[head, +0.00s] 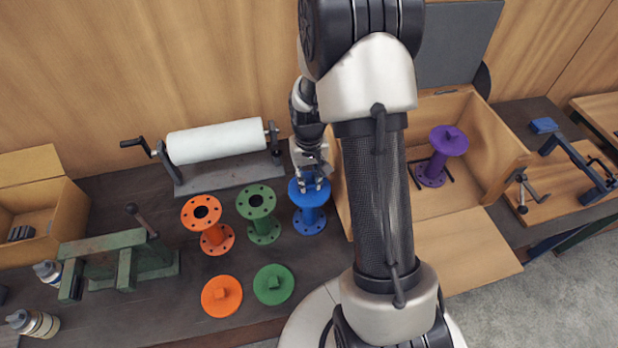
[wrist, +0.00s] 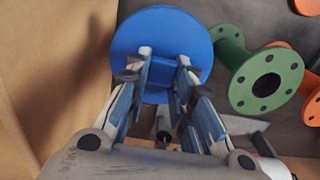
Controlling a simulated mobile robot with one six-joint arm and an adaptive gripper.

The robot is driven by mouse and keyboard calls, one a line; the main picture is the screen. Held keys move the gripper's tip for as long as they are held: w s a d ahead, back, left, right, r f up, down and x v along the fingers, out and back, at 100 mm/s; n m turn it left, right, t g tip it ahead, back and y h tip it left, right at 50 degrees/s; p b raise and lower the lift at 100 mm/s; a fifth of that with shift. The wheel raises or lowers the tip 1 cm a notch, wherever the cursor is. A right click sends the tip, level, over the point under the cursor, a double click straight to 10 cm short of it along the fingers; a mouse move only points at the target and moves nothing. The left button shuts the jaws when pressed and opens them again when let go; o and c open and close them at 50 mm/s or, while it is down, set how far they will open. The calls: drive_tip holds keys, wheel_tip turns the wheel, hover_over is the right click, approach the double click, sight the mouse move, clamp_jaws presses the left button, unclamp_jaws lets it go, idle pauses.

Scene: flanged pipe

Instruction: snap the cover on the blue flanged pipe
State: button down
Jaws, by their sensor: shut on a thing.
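The blue flanged pipe (head: 309,219) stands upright on the dark bench, at the right end of a row of pipes. A blue cover (head: 299,197) lies over its top flange. In the wrist view the cover (wrist: 135,37) is a plain blue disc that hides the pipe beneath. My gripper (head: 312,183) points down at the cover and is shut on its raised middle grip, which shows between the fingers (wrist: 172,85). Whether the cover is fully seated on the flange I cannot tell.
An orange pipe (head: 216,238) and a green pipe (head: 263,228) stand open to the left. An orange cover (head: 221,296) and a green cover (head: 273,284) lie in front. A wooden box (head: 500,150) holding a purple pipe (head: 435,165) is close on the right. A roll stand (head: 215,142) is behind.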

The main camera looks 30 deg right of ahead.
sight(309, 180)
drive_tip(key=c, duration=1.3)
unclamp_jaws()
drive_tip(key=shift+o, duration=0.4)
drive_tip(key=o, duration=0.4)
drive_tip(key=shift+r, duration=0.15)
drive_tip(key=shift+r+p, duration=1.8)
drive_tip(key=shift+r, duration=0.85)
drive_tip(key=shift+c, duration=0.2)
